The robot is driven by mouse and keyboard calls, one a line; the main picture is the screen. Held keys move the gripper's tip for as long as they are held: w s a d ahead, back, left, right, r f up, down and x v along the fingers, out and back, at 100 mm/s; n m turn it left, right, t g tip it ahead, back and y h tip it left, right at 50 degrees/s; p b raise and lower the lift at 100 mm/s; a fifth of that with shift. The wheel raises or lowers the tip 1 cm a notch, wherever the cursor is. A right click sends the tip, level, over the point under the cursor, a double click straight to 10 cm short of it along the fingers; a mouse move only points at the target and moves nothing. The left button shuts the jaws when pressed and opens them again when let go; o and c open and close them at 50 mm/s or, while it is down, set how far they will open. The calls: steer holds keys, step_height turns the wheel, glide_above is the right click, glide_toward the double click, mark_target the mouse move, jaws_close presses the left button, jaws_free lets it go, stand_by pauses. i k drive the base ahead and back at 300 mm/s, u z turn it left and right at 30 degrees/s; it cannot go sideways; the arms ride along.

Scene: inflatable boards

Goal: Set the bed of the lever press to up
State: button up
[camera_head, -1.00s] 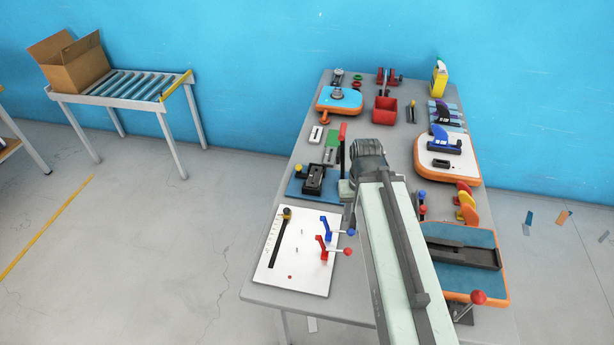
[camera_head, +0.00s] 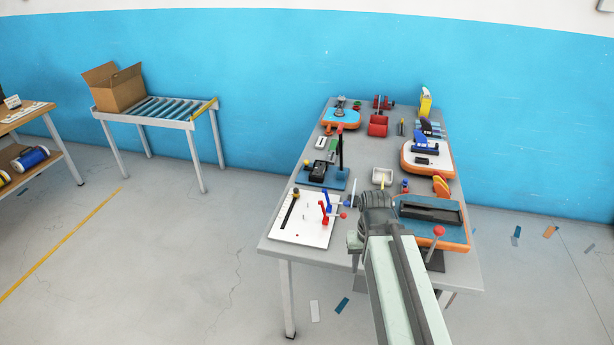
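A blue plate (camera_head: 335,184) on the left half of the table carries a black block (camera_head: 318,171) and a tall dark upright lever (camera_head: 340,152) with a red top. At the front right, an orange-edged blue board (camera_head: 458,233) carries a long black bed-like part (camera_head: 430,210) and a lever with a red ball (camera_head: 439,231). I cannot tell for sure which is the lever press, nor the height of its bed. My gripper (camera_head: 376,206) is over the table's front half, between the two, apparently touching neither. Its fingers are not clear from behind.
A white board (camera_head: 303,232) with red and blue levers lies at the front left. A white tray (camera_head: 382,176) sits beyond my gripper.

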mark_target(306, 162)
steer(key=u, duration=0.45)
steer(key=i, duration=1.35)
steer(key=u, duration=0.95)
steer(key=k, duration=0.8)
steer(key=u, duration=0.15)
steer(key=i, duration=0.85)
steer(key=z, duration=0.1)
